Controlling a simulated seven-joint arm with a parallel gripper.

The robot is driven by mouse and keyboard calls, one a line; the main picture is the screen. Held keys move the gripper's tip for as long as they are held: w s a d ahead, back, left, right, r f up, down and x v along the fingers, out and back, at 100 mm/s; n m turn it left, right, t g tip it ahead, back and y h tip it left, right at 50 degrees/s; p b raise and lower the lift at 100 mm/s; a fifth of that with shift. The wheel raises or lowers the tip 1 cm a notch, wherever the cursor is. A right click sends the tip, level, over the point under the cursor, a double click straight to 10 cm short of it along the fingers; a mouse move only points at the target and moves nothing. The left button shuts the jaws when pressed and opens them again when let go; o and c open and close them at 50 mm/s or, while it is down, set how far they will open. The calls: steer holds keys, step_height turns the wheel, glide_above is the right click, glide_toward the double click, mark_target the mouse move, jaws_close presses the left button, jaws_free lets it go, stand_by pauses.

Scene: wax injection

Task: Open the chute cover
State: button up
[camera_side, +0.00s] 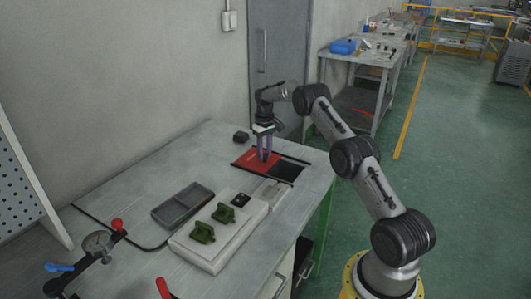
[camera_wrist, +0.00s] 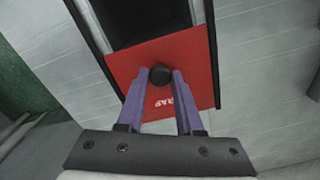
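The red chute cover (camera_side: 246,160) lies flat in its dark frame at the far end of the table. The dark chute opening (camera_side: 287,172) is uncovered to the right of the red plate. In the wrist view the cover (camera_wrist: 197,60) carries partly hidden white lettering and a round black knob (camera_wrist: 160,76). The opening (camera_wrist: 135,20) shows above it there. My gripper (camera_side: 264,157) points down over the cover.
A small black block (camera_side: 241,136) lies behind the cover. A pale fixture with green parts (camera_side: 203,233), a grey tray (camera_side: 183,203) and a clamp with a gauge (camera_side: 97,243) stand nearer on the table. The wall is behind.

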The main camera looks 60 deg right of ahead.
mark_target(265, 154)
steer(key=o, duration=0.4)
step_height(265, 154, up, 14)
stand_by(0.6)
